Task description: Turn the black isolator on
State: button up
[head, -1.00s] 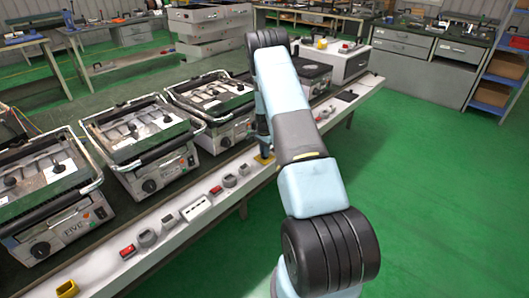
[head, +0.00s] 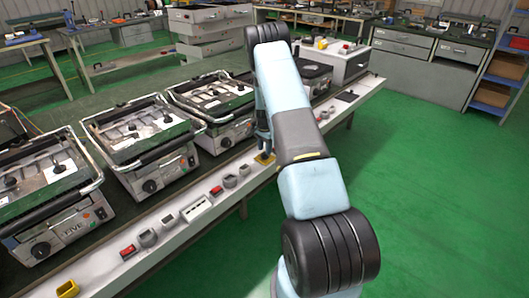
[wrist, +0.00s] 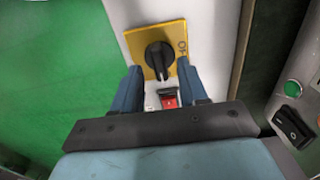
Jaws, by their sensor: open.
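The black isolator (wrist: 159,57) is a round black rotary knob on a yellow square plate (wrist: 172,31) in the wrist view. The plate carries small dark marks at its right edge. My gripper (wrist: 160,78) is open, with one blue finger on each side just below the knob in the picture. I cannot tell whether either finger touches it. In the head view my gripper (head: 264,140) points down at the white front rail, and part of the yellow plate (head: 265,158) shows beneath it. The knob is hidden there by the gripper.
A red switch (wrist: 169,100) sits between my fingers, below the plate. A panel with a black rocker switch (wrist: 292,126) and a green button (wrist: 292,89) is at the right. Several grill-like units (head: 142,140) stand behind the rail (head: 170,225). Green floor (head: 430,190) is open to the right.

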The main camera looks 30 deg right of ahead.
notch_tip(320, 180, up, 5)
dwell(0.3)
dwell(0.4)
